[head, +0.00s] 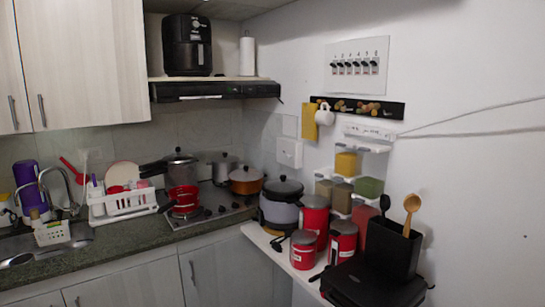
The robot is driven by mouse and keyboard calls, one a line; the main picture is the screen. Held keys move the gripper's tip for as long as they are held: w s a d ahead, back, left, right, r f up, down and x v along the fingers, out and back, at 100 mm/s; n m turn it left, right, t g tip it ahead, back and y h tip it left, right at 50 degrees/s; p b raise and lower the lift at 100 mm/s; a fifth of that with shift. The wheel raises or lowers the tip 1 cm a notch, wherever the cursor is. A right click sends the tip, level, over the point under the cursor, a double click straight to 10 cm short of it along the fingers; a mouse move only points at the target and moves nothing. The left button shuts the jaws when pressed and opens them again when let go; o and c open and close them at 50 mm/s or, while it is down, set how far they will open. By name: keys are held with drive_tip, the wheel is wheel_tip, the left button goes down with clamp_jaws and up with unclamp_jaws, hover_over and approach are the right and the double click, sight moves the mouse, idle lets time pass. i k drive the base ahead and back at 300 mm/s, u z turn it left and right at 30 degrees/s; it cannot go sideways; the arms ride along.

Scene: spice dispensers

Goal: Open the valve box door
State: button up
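A small white box (289,153) with a closed front is on the wall in the corner, right of the stove. It may be the valve box, but no label can be read on it. A flat white panel (357,66) with a row of numbered dark switches or knobs hangs higher on the right wall. I cannot tell whether it has a door. My gripper is not in view.
Clear dispensers (369,187) with coloured contents hang on the right wall, below a black rack (358,108). Red canisters (342,241), a cooker (281,203) and a black utensil holder (392,249) crowd the shelf below. Pots stand on the stove (208,212).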

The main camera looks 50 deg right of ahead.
sight(285, 149)
drive_tip(key=i, duration=1.05)
drive_tip(key=u, duration=0.05)
